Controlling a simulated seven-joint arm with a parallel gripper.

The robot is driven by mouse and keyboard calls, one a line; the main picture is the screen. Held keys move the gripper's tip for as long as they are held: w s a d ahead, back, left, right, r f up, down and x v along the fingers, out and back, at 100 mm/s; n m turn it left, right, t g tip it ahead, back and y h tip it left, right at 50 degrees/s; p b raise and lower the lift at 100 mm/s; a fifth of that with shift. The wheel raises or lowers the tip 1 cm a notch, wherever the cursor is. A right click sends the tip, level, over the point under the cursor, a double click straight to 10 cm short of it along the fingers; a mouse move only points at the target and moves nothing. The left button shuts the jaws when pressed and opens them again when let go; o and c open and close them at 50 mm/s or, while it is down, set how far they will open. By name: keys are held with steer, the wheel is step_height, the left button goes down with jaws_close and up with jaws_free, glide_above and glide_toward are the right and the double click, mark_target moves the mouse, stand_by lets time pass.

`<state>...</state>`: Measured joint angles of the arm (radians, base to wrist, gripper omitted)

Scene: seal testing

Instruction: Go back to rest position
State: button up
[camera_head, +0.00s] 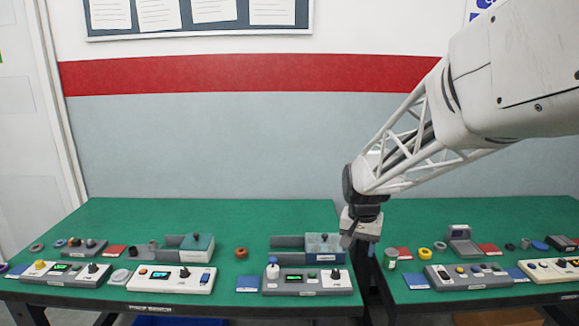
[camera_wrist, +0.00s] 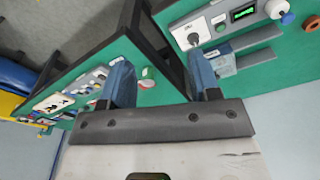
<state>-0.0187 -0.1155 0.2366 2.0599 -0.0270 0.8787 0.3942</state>
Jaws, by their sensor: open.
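My gripper (camera_head: 360,238) hangs at the end of my arm, pointing down near the gap between two green-topped tables in the head view. In the wrist view my gripper (camera_wrist: 163,78) shows two blue-grey fingers spread apart with nothing held between them. A grey control box (camera_head: 308,283) with a green display and knobs stands just left of the gripper in the head view. A grey-blue test fixture (camera_head: 322,243) sits behind that box, close to the gripper's left side. Whether the gripper touches any of them cannot be told.
The left table (camera_head: 220,213) carries another control box (camera_head: 172,279) and a green fixture (camera_head: 197,246). The right table (camera_head: 480,212) holds a control box (camera_head: 468,276), a yellow ring (camera_head: 425,253) and a small jar (camera_head: 391,258). Both tabletops are clear toward the wall.

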steer(key=s+r+n, duration=0.2)
steer(key=s, duration=1.3)
steer(key=s+d+r+n+t, duration=0.1)
steer(key=s+r+n, duration=0.1)
steer(key=s, duration=1.4)
steer(key=shift+r+t, duration=0.2)
steer(key=shift+t, duration=0.1)
steer(key=shift+w+d, duration=0.1)
steer(key=shift+c, duration=0.3)
